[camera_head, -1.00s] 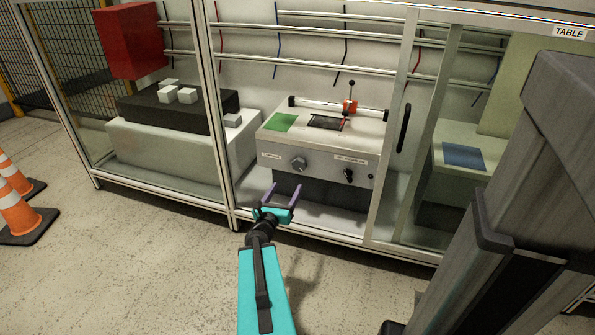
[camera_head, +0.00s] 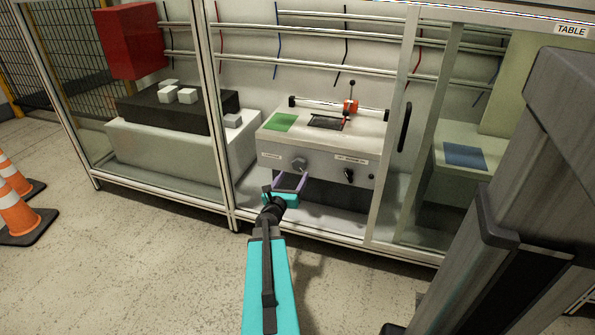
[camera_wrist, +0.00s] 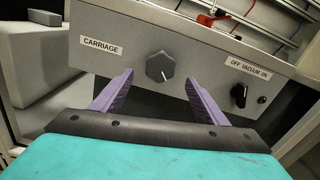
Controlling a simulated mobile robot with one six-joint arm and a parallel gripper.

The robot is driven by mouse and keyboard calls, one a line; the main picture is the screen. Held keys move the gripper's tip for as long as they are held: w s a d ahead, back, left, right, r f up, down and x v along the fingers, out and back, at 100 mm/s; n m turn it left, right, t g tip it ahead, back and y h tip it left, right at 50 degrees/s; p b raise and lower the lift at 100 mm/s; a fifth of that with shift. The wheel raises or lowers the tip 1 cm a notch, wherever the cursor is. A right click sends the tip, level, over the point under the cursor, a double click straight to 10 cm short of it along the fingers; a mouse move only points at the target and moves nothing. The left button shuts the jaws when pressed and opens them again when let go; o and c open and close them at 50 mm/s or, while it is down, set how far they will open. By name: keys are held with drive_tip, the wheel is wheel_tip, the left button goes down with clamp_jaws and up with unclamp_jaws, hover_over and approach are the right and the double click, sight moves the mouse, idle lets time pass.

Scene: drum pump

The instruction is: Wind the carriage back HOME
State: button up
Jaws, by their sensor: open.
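The carriage knob (camera_wrist: 160,66) is a grey faceted dial with a pointer line, beside the CARRIAGE label (camera_wrist: 101,46) on the front of a light machine box. In the head view the knob (camera_head: 299,164) sits just beyond my gripper (camera_head: 289,183). My gripper (camera_wrist: 158,92) is open, with its two purple fingers pointing at the panel and the knob between and ahead of them, seemingly not touched. The carriage (camera_head: 350,107) is an orange-red block with an upright black-tipped rod, on a rail at the right of the box top. A green patch (camera_head: 283,122) lies at the left of the top.
A black vacuum switch (camera_wrist: 239,93) sits to the right on the same panel. Frame posts (camera_head: 216,110) and a door handle (camera_head: 404,127) flank the opening. A white block with a black top (camera_head: 168,118) stands left, behind glass.

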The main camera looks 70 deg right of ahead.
sight(299, 167)
drive_tip(key=shift+d+b, duration=0.4)
drive_tip(key=shift+d, duration=2.6)
drive_tip(key=c, duration=1.1)
